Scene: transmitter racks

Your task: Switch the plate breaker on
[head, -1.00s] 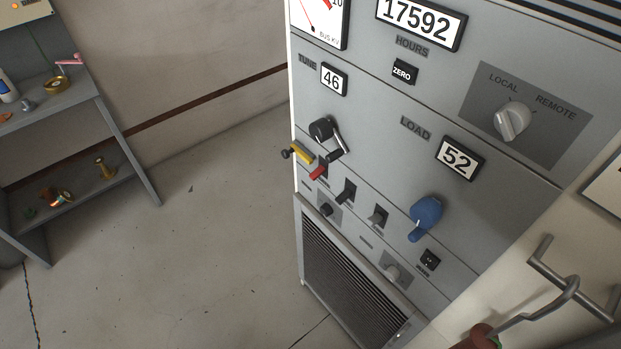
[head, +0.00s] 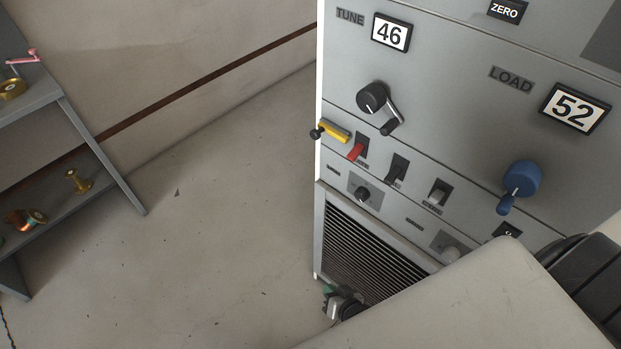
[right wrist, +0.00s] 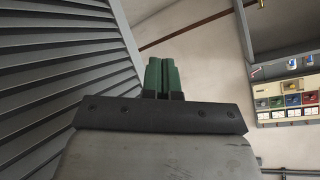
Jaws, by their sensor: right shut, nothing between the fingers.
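The grey rack front carries a row of lever switches: a red one (head: 356,151), a black one (head: 398,168) and a grey one (head: 439,193). Their labels are too small to read, so I cannot tell which is the plate breaker. My right gripper (head: 330,291) is low, in front of the louvred panel's lower left part and below the switches, touching none of them. In the right wrist view its green fingers (right wrist: 161,75) are shut together and empty. My right arm hides the rack's lower right. My left gripper is out of view.
A yellow handle (head: 335,132) sticks out at the rack's left edge. A black crank (head: 375,100) and a blue crank (head: 519,180) stand out above the switches. The louvred panel (head: 365,245) is below. A shelf (head: 98,133) stands at left, with open floor between.

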